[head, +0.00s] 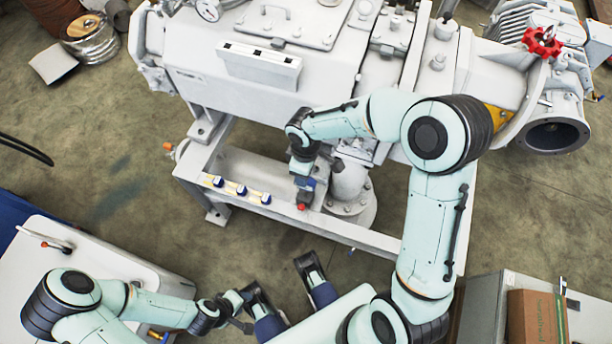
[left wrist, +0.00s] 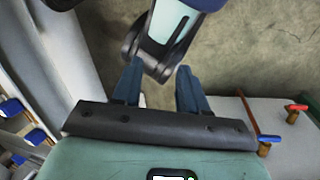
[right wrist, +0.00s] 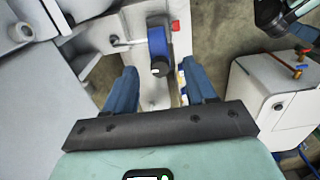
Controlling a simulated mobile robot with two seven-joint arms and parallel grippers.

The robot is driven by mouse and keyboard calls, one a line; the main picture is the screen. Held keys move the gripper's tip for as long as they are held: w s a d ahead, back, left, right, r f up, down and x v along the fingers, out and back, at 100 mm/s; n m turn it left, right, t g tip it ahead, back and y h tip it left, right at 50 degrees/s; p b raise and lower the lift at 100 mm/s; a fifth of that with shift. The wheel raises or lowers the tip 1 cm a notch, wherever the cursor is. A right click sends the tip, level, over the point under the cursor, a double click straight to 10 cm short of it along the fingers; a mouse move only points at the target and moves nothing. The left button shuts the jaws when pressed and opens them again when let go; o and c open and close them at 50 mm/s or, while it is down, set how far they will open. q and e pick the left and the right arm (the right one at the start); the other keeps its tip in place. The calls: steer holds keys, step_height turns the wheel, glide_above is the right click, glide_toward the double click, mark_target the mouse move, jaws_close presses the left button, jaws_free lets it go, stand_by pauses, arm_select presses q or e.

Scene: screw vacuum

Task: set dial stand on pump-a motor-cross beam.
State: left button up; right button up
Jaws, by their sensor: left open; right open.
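A blue block with a round black knob (right wrist: 157,42), which looks like the dial stand's base, rests on the pale cross beam (right wrist: 150,92) of the pump frame. A thin silver rod (right wrist: 122,42) is at its left. In the head view the blue block (head: 309,184) is partly hidden by my right wrist, and no dial face shows on it. My right gripper (right wrist: 163,85) is open, with the block ahead of its fingertips and nothing held. My left gripper (left wrist: 158,85) is open and empty, low near my body; it also shows in the head view (head: 243,306).
Several small blue-and-white pieces (head: 241,190) sit on the beam left of the block. A pipe flange (head: 350,190) stands close on its right. The pump housing (head: 230,80) rises behind. A white cabinet (head: 70,270) is at left, a cardboard box (head: 535,316) at lower right.

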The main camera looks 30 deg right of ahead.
step_height(320, 180, up, 5)
steer(key=shift+f+p, duration=0.15)
steer(key=shift+p, duration=0.3)
arm_select(q)
steer(key=shift+s+d+r+g, duration=0.15)
steer(key=shift+s+d+r, duration=0.05)
steer(key=shift+s+r, duration=0.25)
steer(key=shift+s+d+r+g, duration=0.2)
steer(key=shift+s+r, duration=0.15)
steer(key=shift+s, duration=0.15)
